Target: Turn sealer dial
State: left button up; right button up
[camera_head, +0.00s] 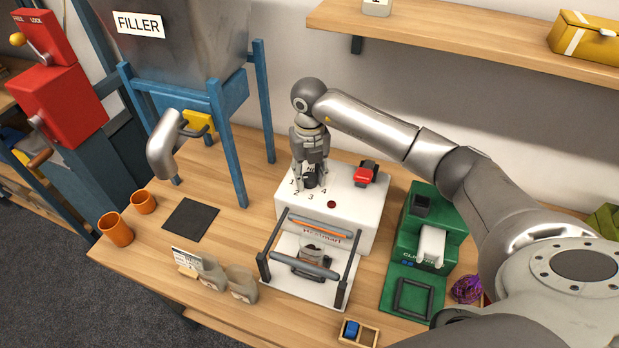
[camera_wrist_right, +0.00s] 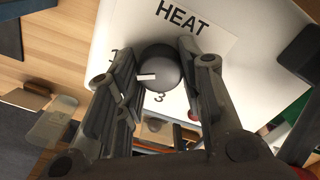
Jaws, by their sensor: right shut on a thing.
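The white sealer (camera_head: 345,213) stands in the middle of the table with numbers printed around its dial. The black dial (camera_head: 310,178) is on its top at the left and is partly hidden by my right gripper (camera_head: 311,184). In the right wrist view the round dial (camera_wrist_right: 162,70) has a white pointer mark, below the word HEAT, with a 3 beside it. The fingers of my right gripper (camera_wrist_right: 165,95) stand on both sides of the dial and are closed on it. My left gripper is not in view.
A red switch (camera_head: 365,172) is on the sealer's top right. A green machine (camera_head: 421,250) stands close on the right. Clear bags (camera_head: 240,283) and orange cups (camera_head: 115,229) are at the left; a shelf (camera_head: 470,45) runs behind.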

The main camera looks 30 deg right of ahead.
jog(key=n+b, duration=0.3)
jog(key=n, duration=0.1)
jog(key=shift+w+f+n+b, duration=0.1)
jog(key=shift+f+n+b, duration=0.05)
jog(key=shift+n+b, duration=0.2)
jog(key=n+b, duration=0.3)
jog(key=n, duration=0.1)
jog(key=shift+n+b, duration=0.25)
jog(key=shift+b, duration=0.05)
jog(key=n+b, duration=0.2)
jog(key=n, duration=0.2)
jog(key=shift+b, duration=0.4)
jog(key=shift+r+n+b, duration=0.2)
jog(key=shift+n+b, duration=0.5)
jog(key=shift+n, duration=1.1)
jog(key=o, duration=1)
jog(key=shift+o, duration=0.2)
